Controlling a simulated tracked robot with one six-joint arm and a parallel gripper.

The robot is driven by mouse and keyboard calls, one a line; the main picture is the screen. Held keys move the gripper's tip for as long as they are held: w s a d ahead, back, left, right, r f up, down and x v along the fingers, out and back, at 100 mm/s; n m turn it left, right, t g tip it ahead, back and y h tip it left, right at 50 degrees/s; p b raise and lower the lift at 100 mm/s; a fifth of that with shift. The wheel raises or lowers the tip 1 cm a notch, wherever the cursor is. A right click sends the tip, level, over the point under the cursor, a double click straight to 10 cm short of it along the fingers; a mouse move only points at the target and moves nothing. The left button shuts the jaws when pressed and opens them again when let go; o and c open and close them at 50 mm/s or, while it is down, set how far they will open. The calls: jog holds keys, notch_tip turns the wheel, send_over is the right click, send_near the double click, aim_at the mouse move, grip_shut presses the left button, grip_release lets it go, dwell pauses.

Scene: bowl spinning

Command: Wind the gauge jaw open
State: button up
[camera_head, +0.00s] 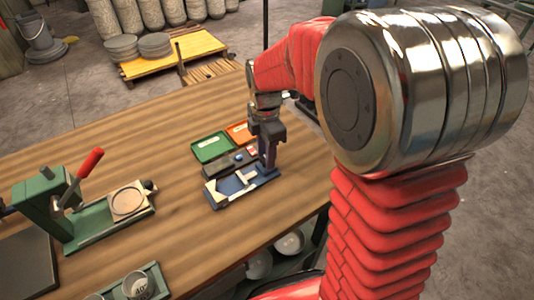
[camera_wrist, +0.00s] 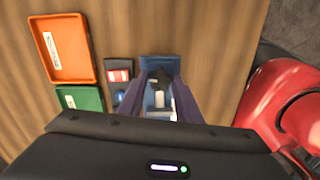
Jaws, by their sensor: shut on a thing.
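The gauge (camera_head: 232,192) is a blue-based fixture with pale metal parts on the wooden bench, and its blue base also shows in the wrist view (camera_wrist: 160,62). My gripper (camera_head: 267,168) points down at the gauge's right end. In the wrist view my gripper (camera_wrist: 159,80) has its purple-grey fingers on either side of a dark knob (camera_wrist: 160,77) and is shut on it. A pale metal part (camera_wrist: 159,99) shows between the fingers. The fingers partly hide the gauge, and I cannot tell how wide its jaw stands.
A green tray (camera_head: 212,146) and an orange tray (camera_head: 238,131) lie behind the gauge. A dark block with a red and a blue patch (camera_wrist: 119,76) sits close beside it. A green press with a red lever (camera_head: 90,163) stands at left. Bare bench lies between.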

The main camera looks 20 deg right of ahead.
jog(key=shift+w+d+n, duration=0.1)
jog(key=shift+d+n, duration=0.05)
jog(key=shift+n, duration=0.65)
jog(key=o, duration=1)
jog(key=shift+o, duration=0.2)
notch_tip(320, 180, up, 14)
jog(key=shift+f, duration=0.15)
